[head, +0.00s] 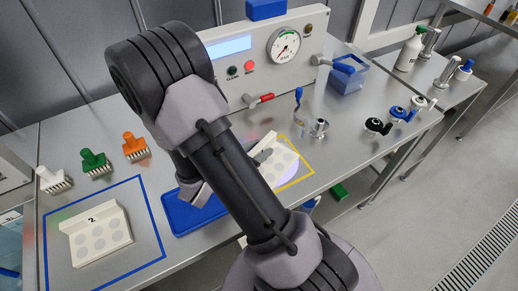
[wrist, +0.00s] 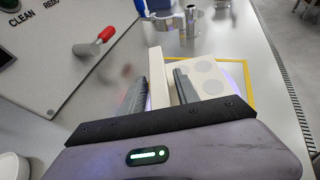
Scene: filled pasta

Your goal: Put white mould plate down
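A white mould plate (head: 284,167) with round grey spots and a raised wall is at the yellow-outlined square (head: 306,177) on the steel table. My arm hides part of it in the head view. In the wrist view, the plate (wrist: 207,78) appears to lie flat inside the yellow outline (wrist: 248,83). My gripper (wrist: 160,75) has one finger on each side of the plate's raised wall. Narrow gaps show between fingers and wall, so it looks open. A second white mould plate (head: 98,239), marked 2, lies inside the blue outline (head: 150,213) at left.
A grey machine with a gauge (head: 285,46) and red-handled lever (head: 259,101) stands behind. A blue tray (head: 185,215) lies left of the yellow square. White, green (head: 94,160) and orange (head: 132,145) brushlike tools stand further left. Metal fittings (head: 319,127) stand behind the plate.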

